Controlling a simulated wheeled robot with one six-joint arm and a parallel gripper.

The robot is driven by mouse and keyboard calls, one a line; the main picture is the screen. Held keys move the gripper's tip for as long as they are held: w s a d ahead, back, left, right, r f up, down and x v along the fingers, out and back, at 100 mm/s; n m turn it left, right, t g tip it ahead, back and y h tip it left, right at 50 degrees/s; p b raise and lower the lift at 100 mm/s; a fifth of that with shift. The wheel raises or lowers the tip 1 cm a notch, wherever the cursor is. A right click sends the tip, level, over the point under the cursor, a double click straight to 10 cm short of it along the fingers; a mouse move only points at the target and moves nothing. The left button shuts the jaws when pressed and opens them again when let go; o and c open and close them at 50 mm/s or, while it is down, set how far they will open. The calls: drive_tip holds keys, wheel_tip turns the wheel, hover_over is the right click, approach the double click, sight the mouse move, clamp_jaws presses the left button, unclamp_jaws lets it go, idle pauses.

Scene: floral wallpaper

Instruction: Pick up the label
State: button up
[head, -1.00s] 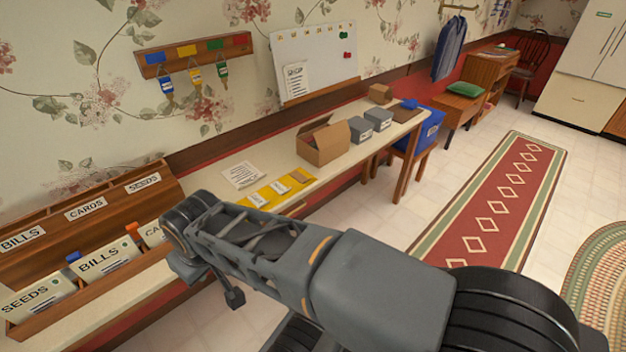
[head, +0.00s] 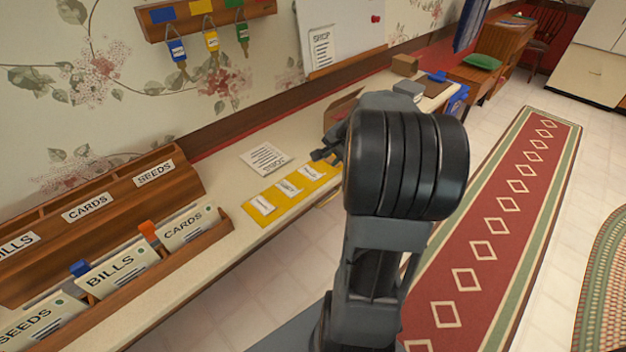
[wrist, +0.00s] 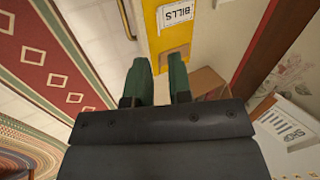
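A yellow mat (head: 275,207) lies on the long counter, with several small white labels on it. The left label (head: 262,204), middle label (head: 289,188) and right label (head: 316,171) show in the head view; their print is too small to read there.
A wooden sorter (head: 190,262) with SEEDS, BILLS and CARDS cards stands at left. A printed sheet (head: 265,157) lies behind the mat. A cardboard box (wrist: 207,81) stands close beside my gripper. Key tags hang from a wall rack (head: 205,20). The floor by the red runner (head: 490,240) is clear.

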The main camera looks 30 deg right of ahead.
sight(321, 176)
drive_tip(key=shift+m, duration=0.5)
drive_tip(key=shift+d+b+x, duration=0.15)
drive_tip(key=shift+d+x, duration=0.25)
drive_tip(key=shift+x, duration=2)
drive_tip(key=shift+d+b+x, duration=0.1)
drive_tip(key=shift+d+x, duration=0.3)
drive_tip(key=shift+x, duration=2)
drive_tip(key=shift+d+b+x, duration=0.15)
drive_tip(key=shift+d+x, duration=0.2)
drive_tip(key=shift+x, duration=2)
drive_tip(key=shift+c, duration=0.3)
clamp_jaws()
